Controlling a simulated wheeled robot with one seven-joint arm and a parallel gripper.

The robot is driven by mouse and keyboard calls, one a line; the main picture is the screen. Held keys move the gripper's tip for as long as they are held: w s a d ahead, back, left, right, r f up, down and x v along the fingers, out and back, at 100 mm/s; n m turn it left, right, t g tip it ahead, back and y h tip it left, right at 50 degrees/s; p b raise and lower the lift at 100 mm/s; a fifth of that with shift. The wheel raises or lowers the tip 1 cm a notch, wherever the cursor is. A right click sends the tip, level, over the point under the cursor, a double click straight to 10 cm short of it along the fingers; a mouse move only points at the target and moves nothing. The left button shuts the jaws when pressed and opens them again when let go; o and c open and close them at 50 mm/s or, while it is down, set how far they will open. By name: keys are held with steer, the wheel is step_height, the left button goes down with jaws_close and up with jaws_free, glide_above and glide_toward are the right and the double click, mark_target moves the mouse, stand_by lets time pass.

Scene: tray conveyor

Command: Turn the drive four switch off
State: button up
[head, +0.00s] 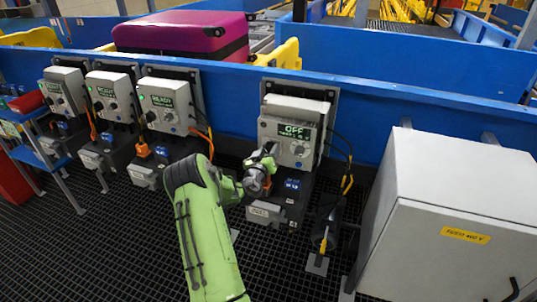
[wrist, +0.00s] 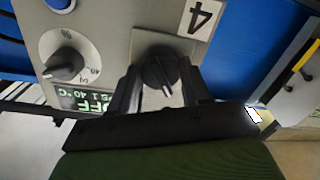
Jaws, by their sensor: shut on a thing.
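The drive four box (head: 288,112) is a grey unit on the blue conveyor wall; its display (head: 295,131) reads OFF. In the wrist view a label 4 (wrist: 201,17) sits beside the black rotary switch (wrist: 158,72). The display (wrist: 84,101) also shows there upside down, reading OFF with a temperature line. My gripper (wrist: 161,82) has its two black fingers on either side of the switch knob, shut on it. In the head view my gripper (head: 264,165) is at the lower left of the box front and hides the switch.
A dial knob (wrist: 63,62) with a scale is beside the switch. Three similar boxes (head: 168,102) with green READY displays hang to the left. A large grey cabinet (head: 455,220) stands close on the right. Cables (head: 345,165) hang between. A magenta suitcase (head: 180,35) lies on the conveyor behind.

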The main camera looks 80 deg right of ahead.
steer(key=n, duration=0.5)
steer(key=shift+w, duration=0.15)
steer(key=shift+n+g+p, duration=0.4)
steer(key=shift+n+p, duration=0.35)
steer(key=shift+n, duration=1.75)
steer(key=o, duration=1.1)
steer(key=shift+c, duration=0.2)
steer(key=w+a+r+b, duration=0.1)
steer(key=a, duration=1.4)
steer(key=shift+w+a, duration=0.3)
steer(key=shift+a, duration=0.05)
